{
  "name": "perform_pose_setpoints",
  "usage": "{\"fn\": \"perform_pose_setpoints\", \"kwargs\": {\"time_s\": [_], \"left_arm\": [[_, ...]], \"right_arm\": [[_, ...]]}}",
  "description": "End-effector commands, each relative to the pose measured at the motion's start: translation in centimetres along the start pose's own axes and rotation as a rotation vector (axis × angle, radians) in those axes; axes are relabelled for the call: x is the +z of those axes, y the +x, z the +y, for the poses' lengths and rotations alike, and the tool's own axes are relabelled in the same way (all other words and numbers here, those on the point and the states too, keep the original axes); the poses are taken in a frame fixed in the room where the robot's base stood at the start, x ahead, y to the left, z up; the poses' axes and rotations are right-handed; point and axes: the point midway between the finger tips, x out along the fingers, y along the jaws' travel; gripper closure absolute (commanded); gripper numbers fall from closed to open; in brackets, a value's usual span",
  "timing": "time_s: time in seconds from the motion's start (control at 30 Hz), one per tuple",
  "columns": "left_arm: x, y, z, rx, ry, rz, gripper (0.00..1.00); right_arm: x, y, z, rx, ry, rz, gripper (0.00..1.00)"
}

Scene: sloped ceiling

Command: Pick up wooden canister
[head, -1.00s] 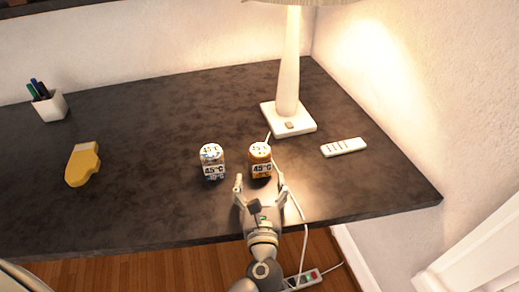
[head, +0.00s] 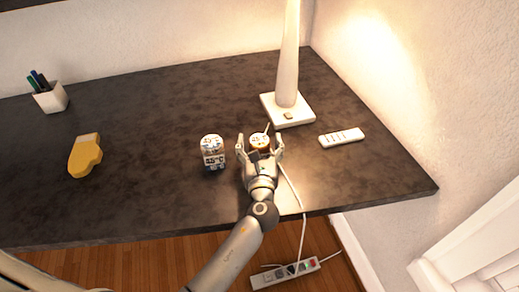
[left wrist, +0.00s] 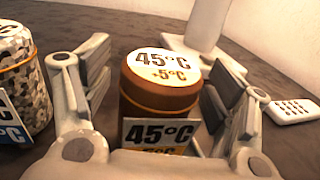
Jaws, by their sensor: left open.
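The wooden canister (head: 260,141) is a brown cylinder with a white top reading 45°C. It stands upright on the dark desk. In the left wrist view the canister (left wrist: 160,95) sits between the fingers of my left gripper (left wrist: 158,100). In the head view my left gripper (head: 260,150) is open around the canister, one finger on each side, with gaps showing in the left wrist view. The gripper hides the canister's lower front in the head view. My right gripper is not in view.
A similar speckled canister (head: 212,151) stands close to the left of my gripper. A white lamp (head: 288,108) stands behind, with a remote (head: 341,138) to the right. A yellow object (head: 85,156) and a pen cup (head: 50,98) are at far left.

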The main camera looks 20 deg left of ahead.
Motion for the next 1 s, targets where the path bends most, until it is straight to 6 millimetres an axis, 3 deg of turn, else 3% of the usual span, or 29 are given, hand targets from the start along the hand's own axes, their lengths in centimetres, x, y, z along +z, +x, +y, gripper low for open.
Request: {"fn": "perform_pose_setpoints", "kwargs": {"time_s": [0.1, 0.5, 0.8, 1.0], "left_arm": [[0.0, 0.0, 0.0, 0.000, 0.000, 0.000, 0.20], [0.0, -0.1, 0.0, 0.001, 0.000, 0.000, 0.72], [0.3, 0.0, 0.0, 0.001, 0.000, -0.001, 0.73], [2.2, 0.0, 0.0, 0.001, -0.002, -0.004, 0.73]], "right_arm": [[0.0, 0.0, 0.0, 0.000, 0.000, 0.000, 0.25], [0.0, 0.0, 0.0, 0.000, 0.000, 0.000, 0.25], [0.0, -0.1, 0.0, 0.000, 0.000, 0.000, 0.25], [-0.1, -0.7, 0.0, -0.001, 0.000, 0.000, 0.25]]}}
